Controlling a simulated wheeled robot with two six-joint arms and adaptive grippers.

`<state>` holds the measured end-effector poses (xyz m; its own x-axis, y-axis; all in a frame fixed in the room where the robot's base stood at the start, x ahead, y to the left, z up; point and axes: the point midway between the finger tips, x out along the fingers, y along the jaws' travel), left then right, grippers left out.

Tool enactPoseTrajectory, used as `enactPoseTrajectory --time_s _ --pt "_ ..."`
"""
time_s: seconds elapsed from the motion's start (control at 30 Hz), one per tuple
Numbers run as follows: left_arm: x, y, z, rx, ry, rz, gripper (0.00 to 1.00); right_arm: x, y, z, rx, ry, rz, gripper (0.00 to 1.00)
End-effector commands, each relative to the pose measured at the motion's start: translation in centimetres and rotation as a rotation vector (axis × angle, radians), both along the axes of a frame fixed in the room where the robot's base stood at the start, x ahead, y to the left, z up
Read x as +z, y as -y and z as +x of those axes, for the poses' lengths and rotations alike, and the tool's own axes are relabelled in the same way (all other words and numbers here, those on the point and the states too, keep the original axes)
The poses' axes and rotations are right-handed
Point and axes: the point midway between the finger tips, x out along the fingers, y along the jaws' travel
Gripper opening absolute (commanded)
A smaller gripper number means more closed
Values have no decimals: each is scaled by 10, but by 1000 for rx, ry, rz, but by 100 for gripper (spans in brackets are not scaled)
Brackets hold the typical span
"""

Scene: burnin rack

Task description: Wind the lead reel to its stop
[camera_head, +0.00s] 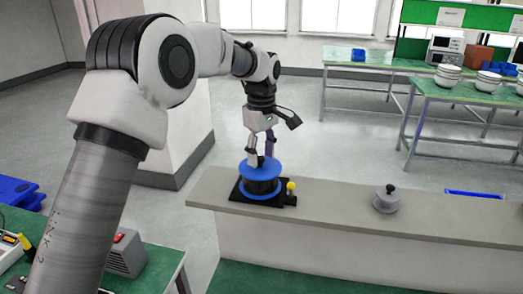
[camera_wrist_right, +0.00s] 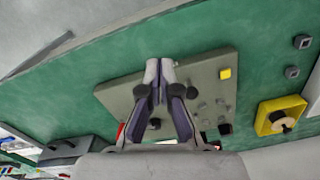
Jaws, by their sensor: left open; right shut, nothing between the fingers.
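The lead reel (camera_head: 262,185) has blue flanges and a dark wound middle. It stands on a black base near the left end of a grey ledge. A small yellow knob (camera_head: 291,186) stands on the base beside it. My left gripper (camera_head: 261,158) points down over the reel's top, open, with its fingers close around a dark upright part there. Whether the fingers touch it cannot be told. My right gripper (camera_wrist_right: 160,68) shows in the right wrist view, shut and empty, above a grey panel.
A grey round piece with a black knob (camera_head: 387,199) sits farther right on the ledge (camera_head: 335,209). In the right wrist view, the grey panel (camera_wrist_right: 115,93) and a yellow box (camera_wrist_right: 265,124) lie on a green surface. The ledge between reel and round piece is clear.

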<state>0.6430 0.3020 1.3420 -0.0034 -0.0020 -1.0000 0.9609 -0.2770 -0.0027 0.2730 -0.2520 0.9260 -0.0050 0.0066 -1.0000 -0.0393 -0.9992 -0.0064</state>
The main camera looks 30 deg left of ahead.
Motion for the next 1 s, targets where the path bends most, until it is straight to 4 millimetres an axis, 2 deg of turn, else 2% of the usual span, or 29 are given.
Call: enactPoseTrajectory --time_s 0.1,0.23,0.27,0.67,1.0 --pt "0 0 0 0 1 0 51 0 0 0 0 0 0 0" --pt "1 0 0 0 1 0 5 0 0 0 0 0 0 0" --pt "1 0 0 0 0 0 0 0 0 0 0 -1 0 0" --pt "1 0 0 -29 0 0 0 0 0 0 0 0 0 0" --pt "0 0 0 -213 -2 1 0 0 0 0 0 0 0 0"
